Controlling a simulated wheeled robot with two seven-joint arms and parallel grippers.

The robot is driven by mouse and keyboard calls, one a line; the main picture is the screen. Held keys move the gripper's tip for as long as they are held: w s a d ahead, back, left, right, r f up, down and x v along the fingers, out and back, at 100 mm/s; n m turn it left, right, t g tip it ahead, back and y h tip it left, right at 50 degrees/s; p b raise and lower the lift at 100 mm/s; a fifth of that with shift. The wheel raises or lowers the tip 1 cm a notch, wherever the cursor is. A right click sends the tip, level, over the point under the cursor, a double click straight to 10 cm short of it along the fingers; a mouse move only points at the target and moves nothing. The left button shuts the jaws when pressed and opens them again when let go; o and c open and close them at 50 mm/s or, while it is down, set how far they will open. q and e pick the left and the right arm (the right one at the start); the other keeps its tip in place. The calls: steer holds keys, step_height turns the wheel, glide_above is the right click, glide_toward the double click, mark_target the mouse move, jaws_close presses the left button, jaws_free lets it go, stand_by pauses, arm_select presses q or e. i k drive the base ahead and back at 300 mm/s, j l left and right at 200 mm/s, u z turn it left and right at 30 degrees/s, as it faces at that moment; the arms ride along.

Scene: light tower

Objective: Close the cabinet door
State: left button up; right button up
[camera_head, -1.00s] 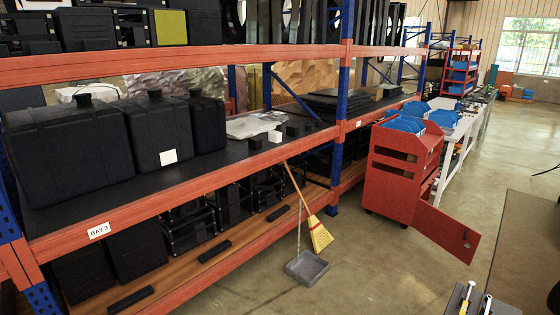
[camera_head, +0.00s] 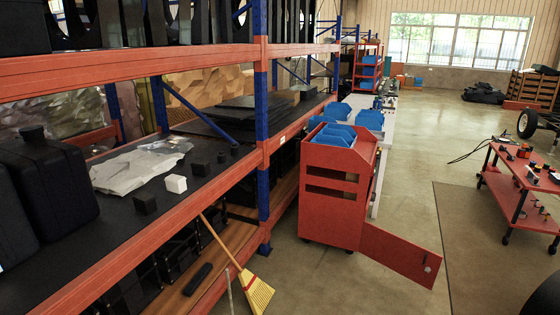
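A red cabinet (camera_head: 330,205) on wheels stands right of the shelf rack, with blue bins (camera_head: 338,133) on its top. Its red door (camera_head: 397,254) hangs open low on the right side, swung out to the right, with a small round lock or knob near its outer edge. Neither of my grippers shows in the head view, so I cannot see their state.
The rack (camera_head: 262,140) with orange beams and blue posts fills the left. A broom (camera_head: 254,290) leans at its front. A red cart (camera_head: 522,185) with tools stands at the right. The floor (camera_head: 385,225) around the open door is clear.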

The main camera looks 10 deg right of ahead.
mark_target(410, 260)
steer(key=i+z, duration=0.25)
steer(key=i, duration=0.35)
steer(key=i+z, duration=0.25)
steer(key=i, duration=0.35)
steer(key=i+j+z, duration=0.25)
steer(key=i, duration=0.35)
steer(key=i+z, duration=0.15)
steer(key=z, duration=0.3)
steer(key=i+z, duration=0.15)
steer(key=z, duration=0.25)
steer(key=i+l, duration=0.1)
steer(key=i, duration=0.2)
steer(key=i+u, duration=0.3)
steer(key=i, duration=0.95)
